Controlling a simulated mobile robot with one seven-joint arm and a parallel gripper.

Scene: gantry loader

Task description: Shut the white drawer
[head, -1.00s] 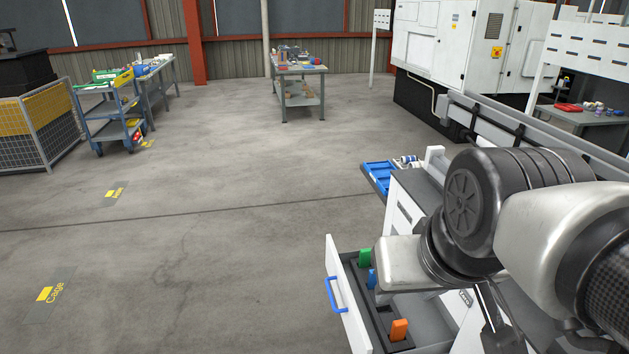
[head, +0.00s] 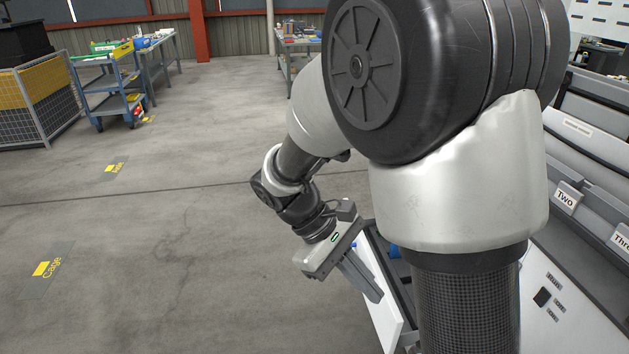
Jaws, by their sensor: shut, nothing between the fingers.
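The white drawer (head: 384,318) stands pulled out, with part of its front panel showing below and right of my gripper. Its blue handle is mostly hidden behind my gripper. A blue item (head: 394,251) shows inside the drawer; the rest of the inside is hidden by my arm. My gripper (head: 372,288) is shut and empty, at the outer side of the drawer front, with its fingers overlapping the panel in the picture. I cannot tell whether they touch it.
My arm covers the middle of the view and most of the cabinet. Grey bins labelled "Two" (head: 566,198) and "Three" (head: 622,240) are at the right. A blue trolley (head: 112,95) and a wire cage (head: 40,105) stand at the far left. The floor left of the drawer is clear.

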